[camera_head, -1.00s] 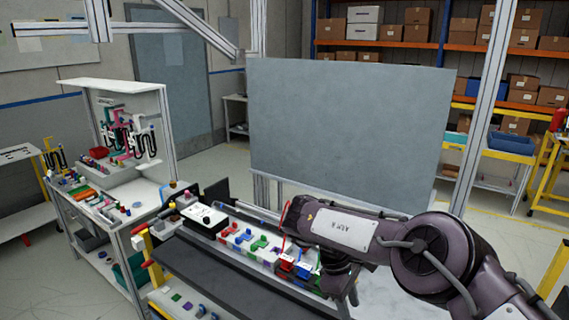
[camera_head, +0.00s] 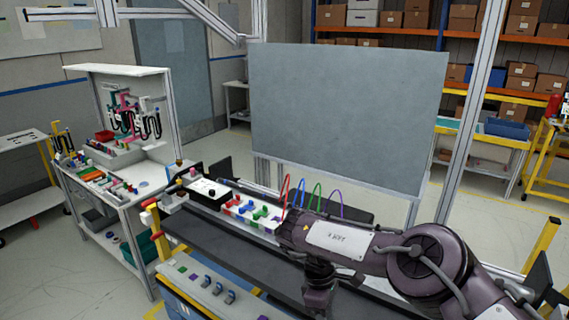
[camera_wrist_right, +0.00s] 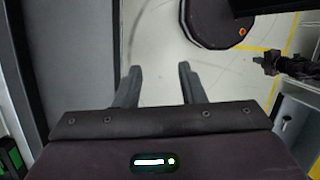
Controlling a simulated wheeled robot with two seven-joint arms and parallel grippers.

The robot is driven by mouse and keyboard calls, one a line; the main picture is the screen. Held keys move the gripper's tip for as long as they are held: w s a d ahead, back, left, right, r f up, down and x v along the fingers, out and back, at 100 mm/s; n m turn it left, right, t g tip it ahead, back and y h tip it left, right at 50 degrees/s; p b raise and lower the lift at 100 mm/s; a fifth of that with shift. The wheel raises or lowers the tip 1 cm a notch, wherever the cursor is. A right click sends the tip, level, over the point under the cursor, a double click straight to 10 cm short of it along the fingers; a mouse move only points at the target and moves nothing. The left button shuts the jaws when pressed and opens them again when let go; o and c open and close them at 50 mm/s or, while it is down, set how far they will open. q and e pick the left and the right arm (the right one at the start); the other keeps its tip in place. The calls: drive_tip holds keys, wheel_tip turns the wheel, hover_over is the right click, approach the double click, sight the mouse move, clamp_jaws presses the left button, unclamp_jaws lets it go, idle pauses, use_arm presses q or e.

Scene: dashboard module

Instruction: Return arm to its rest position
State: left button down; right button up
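My right arm (camera_head: 345,240) comes in from the right in the head view, stretched over the bench. Its gripper (camera_head: 318,300) hangs down at the front side of the bench, with its fingertips hard to make out there. In the right wrist view the two fingers (camera_wrist_right: 157,68) are apart with nothing between them, above open floor beside a dark edge. My left arm and gripper do not show clearly in either view.
Red, blue, green and purple cable loops (camera_head: 316,198) stand behind my right arm. Coloured connectors (camera_head: 250,211) and a white-topped box (camera_head: 207,190) sit on the bench (camera_head: 225,243). A grey panel (camera_head: 345,115) rises behind. A side table (camera_head: 130,190) stands at left.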

drive_tip(key=s+a+f+t+y+b, duration=0.1)
drive_tip(key=s+a+f+y+b, duration=0.45)
drive_tip(key=a+f, duration=0.8)
drive_tip(key=s+a+f+t+y+b, duration=0.1)
drive_tip(key=s+a+f+y+b, duration=0.1)
drive_tip(key=s+a+f+y, duration=0.85)
drive_tip(key=s+d+f+m+t+h+b, duration=0.1)
drive_tip(key=s+d+f+m+t+h, duration=0.15)
drive_tip(key=d+f, duration=0.4)
drive_tip(key=s+d+f+m+t+h+b, duration=0.1)
drive_tip(key=d+f+m+h, duration=0.15)
drive_tip(key=f, duration=0.75)
drive_tip(key=s+d+f+m+t+h+b, duration=0.2)
drive_tip(key=d+f+h, duration=0.1)
drive_tip(key=d+f, duration=0.4)
drive_tip(key=s+d+f+m+g+h, duration=0.1)
drive_tip(key=s+d+f+h, duration=0.1)
drive_tip(key=s+d+f, duration=0.2)
drive_tip(key=s+d+f+m+g+h+b, duration=0.1)
drive_tip(key=s+d+f, duration=0.3)
drive_tip(key=s+d, duration=0.6)
drive_tip(key=s+d+f+m+g+h+b, duration=0.1)
drive_tip(key=s+d+f+m+h, duration=0.1)
drive_tip(key=s+d, duration=0.5)
wheel_tip(320, 180, down, 3)
drive_tip(key=s+h, duration=0.1)
drive_tip(key=s, duration=0.2)
drive_tip(key=shift+d+g, duration=0.2)
drive_tip(key=shift+g, duration=0.15)
